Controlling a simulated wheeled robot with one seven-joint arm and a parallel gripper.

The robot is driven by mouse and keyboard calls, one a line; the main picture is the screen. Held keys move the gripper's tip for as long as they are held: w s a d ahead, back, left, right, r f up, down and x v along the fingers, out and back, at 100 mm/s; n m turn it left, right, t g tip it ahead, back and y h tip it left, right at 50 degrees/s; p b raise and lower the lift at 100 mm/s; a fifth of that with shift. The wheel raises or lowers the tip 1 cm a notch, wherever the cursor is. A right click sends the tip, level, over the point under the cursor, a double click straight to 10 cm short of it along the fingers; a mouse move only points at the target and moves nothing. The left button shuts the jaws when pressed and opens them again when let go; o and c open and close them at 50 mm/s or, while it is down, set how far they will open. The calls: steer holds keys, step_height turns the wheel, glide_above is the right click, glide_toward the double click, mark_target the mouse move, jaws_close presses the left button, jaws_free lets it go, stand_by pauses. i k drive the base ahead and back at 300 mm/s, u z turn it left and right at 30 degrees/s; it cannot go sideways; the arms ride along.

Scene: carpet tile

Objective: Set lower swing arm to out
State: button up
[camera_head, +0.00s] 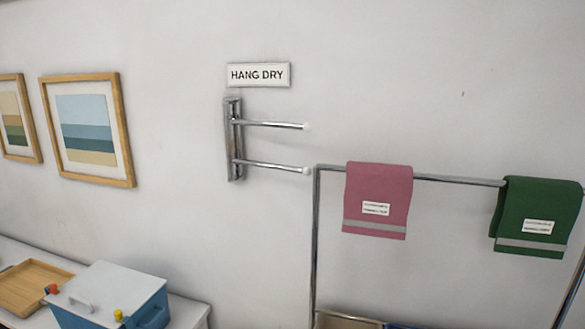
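The lower swing arm (270,166) is a thin chrome rod with a white end knob (306,171). It extends to the right from a vertical chrome wall bracket (234,140). The upper swing arm (268,124) is a similar rod above it, also pointing right with a pale tip. Both rods look roughly parallel to each other. I cannot tell exactly how far either stands off the wall. A "HANG DRY" sign (259,75) is on the wall above the bracket. My gripper is not in view.
A chrome towel rack (316,230) stands right of the bracket, close to the lower arm's knob. It holds a pink towel (378,200) and a green towel (536,215). A blue box with white lid (112,290) and a wooden tray (32,286) sit on a counter lower left.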

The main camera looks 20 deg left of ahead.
mark_target(306, 171)
steer(key=k, duration=1.15)
steer(key=u, duration=1.25)
steer(key=i, duration=1.25)
steer(key=z, duration=0.8)
steer(key=i, duration=0.45)
steer(key=z, duration=0.45)
